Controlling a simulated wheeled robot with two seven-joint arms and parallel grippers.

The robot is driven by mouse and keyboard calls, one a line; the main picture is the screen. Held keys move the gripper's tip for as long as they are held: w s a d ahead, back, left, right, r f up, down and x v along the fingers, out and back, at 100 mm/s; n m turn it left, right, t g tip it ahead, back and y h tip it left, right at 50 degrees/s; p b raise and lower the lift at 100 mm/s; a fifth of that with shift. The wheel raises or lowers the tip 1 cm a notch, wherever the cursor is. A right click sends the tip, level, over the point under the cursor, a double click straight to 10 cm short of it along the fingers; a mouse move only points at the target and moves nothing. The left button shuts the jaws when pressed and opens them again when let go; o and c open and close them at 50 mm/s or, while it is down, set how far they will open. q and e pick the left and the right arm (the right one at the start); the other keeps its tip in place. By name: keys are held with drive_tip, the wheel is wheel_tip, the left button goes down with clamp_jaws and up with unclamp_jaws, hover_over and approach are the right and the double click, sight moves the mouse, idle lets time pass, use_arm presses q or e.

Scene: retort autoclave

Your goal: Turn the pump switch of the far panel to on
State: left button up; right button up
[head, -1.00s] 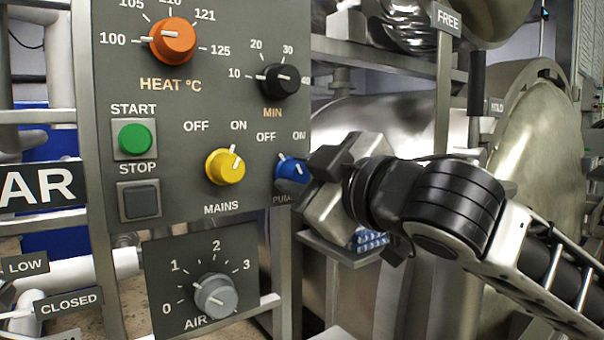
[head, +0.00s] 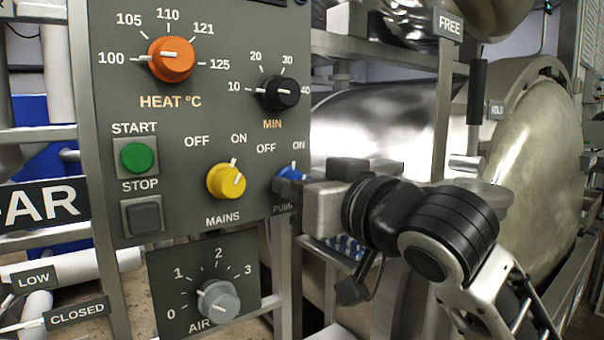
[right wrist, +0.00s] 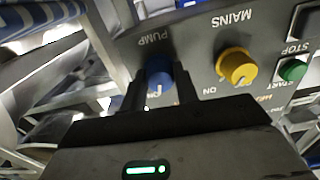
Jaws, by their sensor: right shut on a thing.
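The blue pump switch (head: 287,175) sits at the lower right of the grey panel, partly hidden by my gripper in the head view. Its white pointer tips up towards the ON label. My right gripper (head: 301,197) reaches in from the right and is shut on the switch. In the right wrist view the blue switch (right wrist: 160,76) is between the two dark fingers of my right gripper (right wrist: 162,88). My left gripper is not in view.
The yellow mains knob (head: 227,181) is close left of the pump switch, its pointer towards ON. The black minute knob (head: 280,93) is above and the grey air knob (head: 218,301) below. A metal frame post (head: 443,110) and the round vessel door (head: 535,165) stand to the right.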

use_arm(q)
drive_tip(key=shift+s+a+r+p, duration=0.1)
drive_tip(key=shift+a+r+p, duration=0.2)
drive_tip(key=shift+p, duration=0.35)
use_arm(e)
drive_tip(key=shift+m, duration=1.2)
drive_tip(key=o, duration=1)
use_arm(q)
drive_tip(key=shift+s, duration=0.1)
use_arm(e)
drive_tip(key=shift+s+d, duration=0.1)
